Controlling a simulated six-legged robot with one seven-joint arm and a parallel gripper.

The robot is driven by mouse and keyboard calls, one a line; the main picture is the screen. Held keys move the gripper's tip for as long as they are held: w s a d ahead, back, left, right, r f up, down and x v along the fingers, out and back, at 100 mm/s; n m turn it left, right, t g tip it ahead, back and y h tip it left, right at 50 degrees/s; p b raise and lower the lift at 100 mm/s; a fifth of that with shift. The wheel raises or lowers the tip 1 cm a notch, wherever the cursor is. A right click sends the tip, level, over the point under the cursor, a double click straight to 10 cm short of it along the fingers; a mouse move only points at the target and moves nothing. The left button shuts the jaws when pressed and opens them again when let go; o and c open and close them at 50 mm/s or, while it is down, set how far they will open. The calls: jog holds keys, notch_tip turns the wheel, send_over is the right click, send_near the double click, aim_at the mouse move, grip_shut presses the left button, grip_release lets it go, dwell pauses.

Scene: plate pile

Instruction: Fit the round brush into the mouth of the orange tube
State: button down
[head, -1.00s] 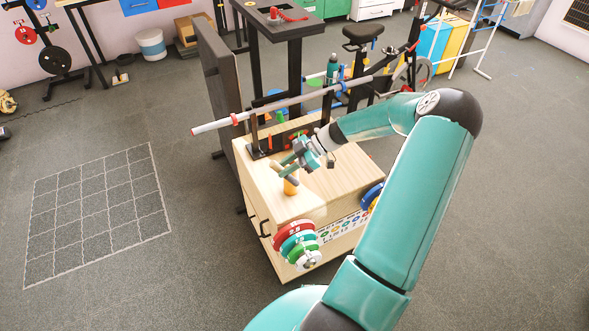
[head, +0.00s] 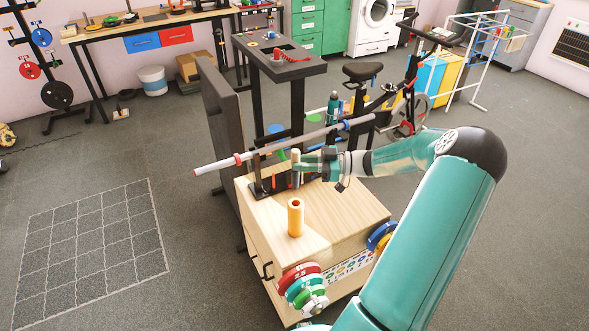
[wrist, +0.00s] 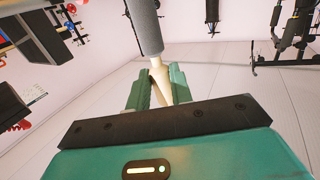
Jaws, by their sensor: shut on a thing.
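The orange tube (head: 296,219) stands upright on the pale wooden cabinet top, its dark round mouth facing up. My gripper (head: 303,163) is behind and above the tube in the head view, apart from it. It is shut on the round brush (head: 295,157), which stands roughly upright in the jaws. In the wrist view, my gripper (wrist: 160,92) has its two green fingers around the brush's cream handle. The brush's grey cylindrical head (wrist: 146,27) sticks out beyond the fingers. The tube does not show in the wrist view.
The cabinet top (head: 340,220) is clear around the tube. A long grey bar (head: 265,150) with red and blue collars crosses behind the gripper, above a dark rack. Coloured weight plates (head: 302,284) hang on the cabinet's front. A dark table (head: 290,63) stands behind.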

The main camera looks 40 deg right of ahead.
send_over(302, 203)
jog(key=shift+a+f, duration=0.1)
jog(key=shift+f, duration=2.8)
jog(key=shift+f, duration=5)
jog(key=c, duration=1.2)
grip_release()
jog(key=shift+o, duration=0.2)
jog(key=shift+s, duration=0.1)
